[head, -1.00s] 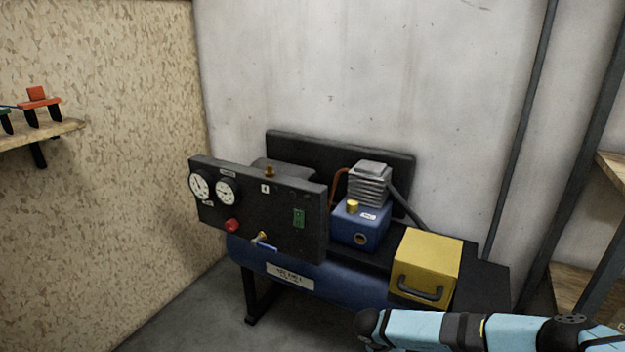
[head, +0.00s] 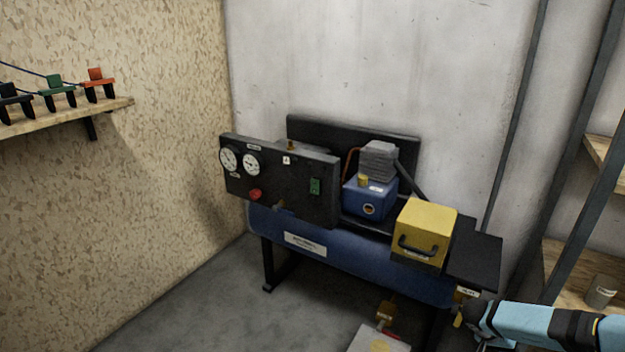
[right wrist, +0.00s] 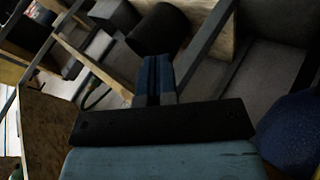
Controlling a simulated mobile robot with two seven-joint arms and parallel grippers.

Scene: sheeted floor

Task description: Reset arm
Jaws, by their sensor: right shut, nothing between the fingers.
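My right arm (head: 550,322) comes in from the lower right in the head view, light blue with black bands. Its near end is beside the right end of the compressor (head: 335,255), which has a blue tank, a black gauge panel (head: 280,180) and a yellow box (head: 428,230) on top. In the right wrist view my right gripper (right wrist: 155,62) shows as two blue fingers side by side, shut with nothing held. My left gripper is not in any view.
A wooden shelf (head: 60,115) with small coloured stands is on the left wall. A pale box (head: 378,340) is on the floor at the bottom. Wooden shelving (head: 565,275) with a grey can (head: 600,291) and dark posts is at the right. Floor left of the compressor is clear.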

